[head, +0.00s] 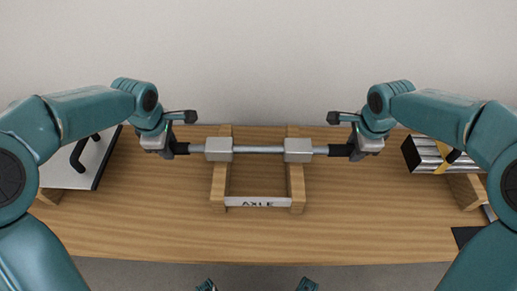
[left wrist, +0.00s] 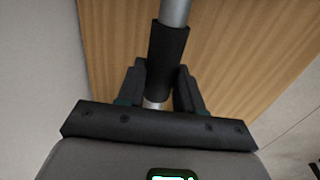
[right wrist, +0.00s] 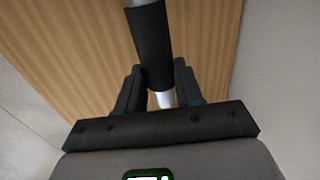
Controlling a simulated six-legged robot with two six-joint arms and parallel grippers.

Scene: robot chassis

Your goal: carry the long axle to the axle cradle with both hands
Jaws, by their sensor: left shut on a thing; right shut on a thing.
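The long axle (head: 258,150) is a thin grey rod with black grips at its ends and two pale blocks on it. It lies level from left to right over the wooden axle cradle (head: 219,185), which has a white AXLE label. Whether the blocks touch the cradle is hard to tell from above. My left gripper (head: 178,149) is shut on the left black grip, seen also in the left wrist view (left wrist: 167,60). My right gripper (head: 343,150) is shut on the right black grip, seen also in the right wrist view (right wrist: 152,45).
The wooden table (head: 150,220) is clear in front of the cradle and to both sides of it. A pale board with a black handle (head: 80,160) is at the left. A dark box with grey bars (head: 428,154) is at the right. A plain wall stands behind.

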